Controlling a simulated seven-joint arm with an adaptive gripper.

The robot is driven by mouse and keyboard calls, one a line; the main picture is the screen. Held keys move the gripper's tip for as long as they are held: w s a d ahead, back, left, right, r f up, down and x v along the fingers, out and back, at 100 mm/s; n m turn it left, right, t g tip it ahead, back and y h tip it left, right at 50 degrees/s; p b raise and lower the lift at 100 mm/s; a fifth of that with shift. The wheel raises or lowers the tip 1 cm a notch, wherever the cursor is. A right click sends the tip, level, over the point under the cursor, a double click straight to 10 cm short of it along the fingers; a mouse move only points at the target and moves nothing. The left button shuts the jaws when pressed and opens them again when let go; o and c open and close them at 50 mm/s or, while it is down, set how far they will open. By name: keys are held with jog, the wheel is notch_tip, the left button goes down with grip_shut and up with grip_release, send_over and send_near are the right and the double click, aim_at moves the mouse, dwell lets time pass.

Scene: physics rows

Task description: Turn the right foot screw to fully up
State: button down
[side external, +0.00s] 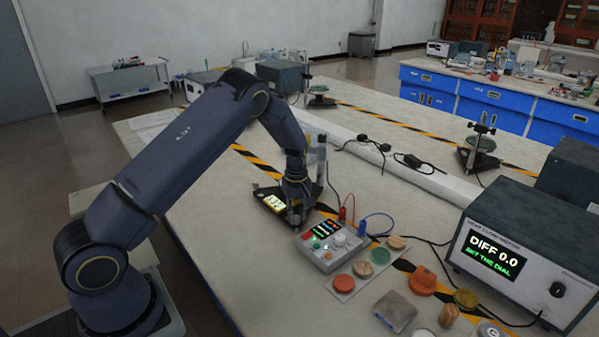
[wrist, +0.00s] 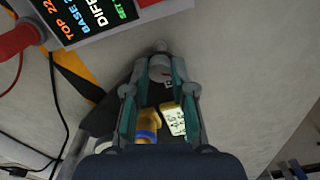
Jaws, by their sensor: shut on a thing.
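A black-based stand (side external: 265,195) with a lit yellow display (side external: 275,203) sits on the bench in the side view. My gripper (side external: 294,214) points down at its near right corner. A brass part with a blue ring (wrist: 147,126) and the lit display (wrist: 173,119) show between the fingers, nearer the palm.
A grey control box (side external: 330,246) with red and blue cables stands just right of my gripper. Coloured knobs on a plate (side external: 343,284) lie in front of it. A large instrument (side external: 520,255) reads "DIFF 0.0" and "SET THE DIAL". Black cables cross the bench.

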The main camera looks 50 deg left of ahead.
aim_at(297, 216)
jog(key=c, duration=1)
grip_release()
jog(key=shift+o, duration=0.2)
notch_tip(297, 216, up, 12)
